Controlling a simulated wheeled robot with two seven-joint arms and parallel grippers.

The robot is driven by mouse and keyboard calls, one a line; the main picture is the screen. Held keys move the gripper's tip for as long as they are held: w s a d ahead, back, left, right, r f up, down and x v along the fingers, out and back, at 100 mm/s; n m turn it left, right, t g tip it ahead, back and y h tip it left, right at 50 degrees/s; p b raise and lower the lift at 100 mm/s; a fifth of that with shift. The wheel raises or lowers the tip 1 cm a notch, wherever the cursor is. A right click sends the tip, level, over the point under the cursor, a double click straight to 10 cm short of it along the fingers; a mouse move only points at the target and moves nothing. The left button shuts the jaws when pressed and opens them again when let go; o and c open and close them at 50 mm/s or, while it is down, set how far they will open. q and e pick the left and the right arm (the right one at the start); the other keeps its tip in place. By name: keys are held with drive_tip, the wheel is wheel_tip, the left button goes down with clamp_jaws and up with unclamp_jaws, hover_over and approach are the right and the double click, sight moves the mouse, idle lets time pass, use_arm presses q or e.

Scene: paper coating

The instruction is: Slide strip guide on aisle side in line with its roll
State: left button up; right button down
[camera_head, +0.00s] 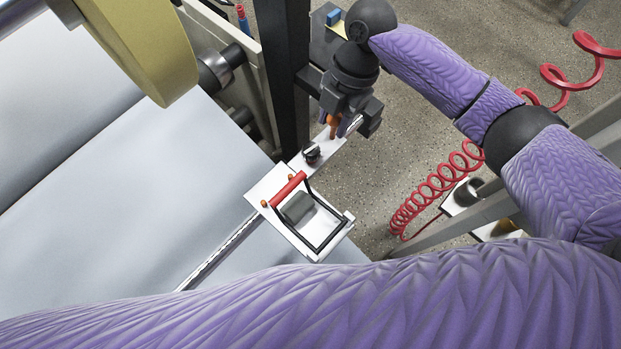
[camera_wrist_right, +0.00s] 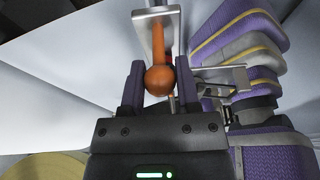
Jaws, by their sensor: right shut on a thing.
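The strip guide is a white plate (camera_head: 265,187) carrying a red bar (camera_head: 288,189), a grey roller and a black wire frame. A narrow white arm (camera_head: 298,163) with a black knob (camera_head: 311,153) runs from it toward my right gripper (camera_head: 334,128). That gripper is shut on an orange handle (camera_head: 332,119) near the arm's far end. In the right wrist view, the orange ball end (camera_wrist_right: 160,80) sits between the two fingers. A big tan roll (camera_head: 135,45) stands at upper left; I cannot tell whether it is the guide's own roll. My left gripper is out of view.
A wide pale web (camera_head: 120,215) fills the left, with a thin metal rail (camera_head: 222,247) ending near the guide. A dark post (camera_head: 280,70) stands behind my right gripper. A coiled red hose (camera_head: 430,185) and a grey frame are at right, over speckled floor.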

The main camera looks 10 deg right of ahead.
drive_tip(key=shift+s+a+p, duration=0.35)
drive_tip(key=shift+a, duration=0.05)
drive_tip(key=shift+s+a+p, duration=0.4)
drive_tip(key=shift+a, duration=0.1)
drive_tip(key=shift+c, duration=1.6)
unclamp_jaws()
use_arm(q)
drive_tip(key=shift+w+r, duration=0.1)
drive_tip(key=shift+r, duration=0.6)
